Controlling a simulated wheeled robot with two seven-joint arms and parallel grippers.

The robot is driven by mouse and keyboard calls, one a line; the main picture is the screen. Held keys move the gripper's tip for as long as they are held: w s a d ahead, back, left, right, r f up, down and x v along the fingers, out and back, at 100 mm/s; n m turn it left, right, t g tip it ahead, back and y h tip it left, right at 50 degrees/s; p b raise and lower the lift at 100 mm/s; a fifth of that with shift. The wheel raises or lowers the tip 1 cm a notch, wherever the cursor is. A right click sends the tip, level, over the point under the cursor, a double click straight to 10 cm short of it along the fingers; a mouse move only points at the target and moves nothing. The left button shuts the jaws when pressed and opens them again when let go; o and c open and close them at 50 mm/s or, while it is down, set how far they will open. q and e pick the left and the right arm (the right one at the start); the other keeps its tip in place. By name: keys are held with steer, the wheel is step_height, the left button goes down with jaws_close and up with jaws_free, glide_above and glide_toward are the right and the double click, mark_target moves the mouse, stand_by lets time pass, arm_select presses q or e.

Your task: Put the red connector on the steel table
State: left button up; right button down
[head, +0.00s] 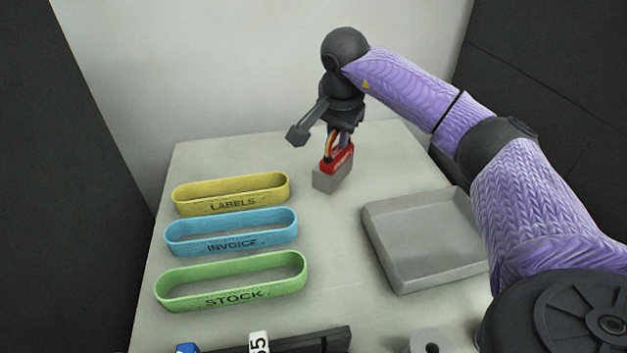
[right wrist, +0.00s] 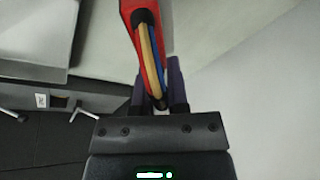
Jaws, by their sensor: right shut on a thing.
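The red connector (head: 342,158) is at the back middle of the table, with a grey block-like part (head: 331,178) directly below it. Coloured wires come out of its top. It also shows in the right wrist view (right wrist: 128,10), with its wires running back between the fingers. My right gripper (head: 342,139) is shut on the red connector from above. Whether the grey part touches the table is hard to tell. The pale steel table (head: 330,245) lies under it. My left gripper is not in view.
Yellow LABELS (head: 230,203), blue INVOICE (head: 231,242) and green STOCK (head: 231,295) oval bins stand at left. A grey tray (head: 375,245) is at right. A black rail (head: 300,341) and a grey ring (head: 430,341) are in front. The table's middle is clear.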

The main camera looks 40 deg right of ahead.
mark_target(338, 152)
step_height(338, 152, down, 6)
steer(key=shift+r+b, duration=0.1)
steer(key=shift+b, duration=1)
steer(key=shift+r, duration=0.2)
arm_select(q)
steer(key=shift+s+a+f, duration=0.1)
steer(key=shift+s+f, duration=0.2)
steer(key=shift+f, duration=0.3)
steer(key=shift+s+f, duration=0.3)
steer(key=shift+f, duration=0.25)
arm_select(e)
steer(key=shift+f, duration=0.1)
steer(key=c, duration=0.6)
jaws_free()
steer(key=shift+c, duration=0.2)
arm_select(q)
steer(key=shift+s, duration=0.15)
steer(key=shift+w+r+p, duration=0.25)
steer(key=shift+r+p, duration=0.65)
steer(key=shift+p, duration=0.1)
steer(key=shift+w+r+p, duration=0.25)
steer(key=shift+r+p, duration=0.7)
steer(key=shift+p, duration=0.05)
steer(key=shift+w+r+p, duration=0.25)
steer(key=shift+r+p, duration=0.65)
steer(key=shift+p, duration=0.1)
arm_select(e)
steer(key=v, duration=1.2)
